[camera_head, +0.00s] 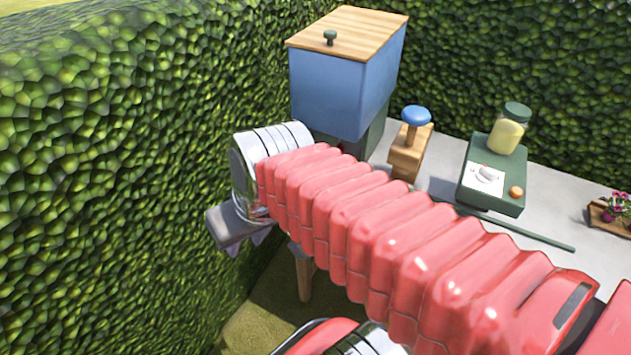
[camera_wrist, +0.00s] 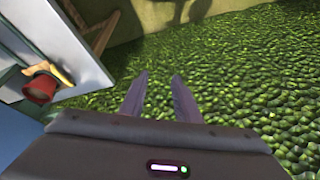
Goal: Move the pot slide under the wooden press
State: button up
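The wooden press (camera_head: 408,148), with a blue round knob on top, stands on the table beside the blue box. A terracotta-red pot (camera_wrist: 40,88) on a yellowish wooden piece (camera_wrist: 55,72), likely the pot slide, shows at the left of the wrist view, near the table's edge. In the head view no pot shows at the press; my arm covers part of the table. My gripper (camera_wrist: 158,75) is open, its two fingers apart with nothing between them. It is off the table's side by the hedge. In the head view my gripper is only partly visible.
A blue box with a wooden lid (camera_head: 345,75) stands at the table's back left. A green stand (camera_head: 495,180) holds a jar (camera_head: 508,130). A green rod (camera_head: 530,237) lies in front of it. A planter (camera_head: 610,217) is at the right. Hedges (camera_head: 110,190) enclose the table.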

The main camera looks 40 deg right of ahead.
jog(key=w+d+f+m+t+y, duration=0.3)
jog(key=w+d+f+m+y, duration=0.5)
jog(key=f+m, duration=0.25)
jog(key=s+d+f+m+t+h, duration=0.1)
jog(key=d+f+m+t+h, duration=0.1)
jog(key=d, duration=0.6)
jog(key=s+d+f+m+t+h, duration=0.2)
jog(key=d+m+t+h, duration=0.1)
jog(key=d+m, duration=0.3)
jog(key=s+d+f+m+t+h, duration=0.2)
jog(key=d+m+t+h, duration=0.1)
jog(key=d, duration=0.6)
jog(key=shift+d+f+m+h, duration=0.3)
jog(key=shift+m+h, duration=0.2)
jog(key=shift+m, duration=0.35)
jog(key=shift+w, duration=0.1)
jog(key=shift+w, duration=0.1)
jog(key=shift+x, duration=6.8)
jog(key=shift+a+r, duration=0.1)
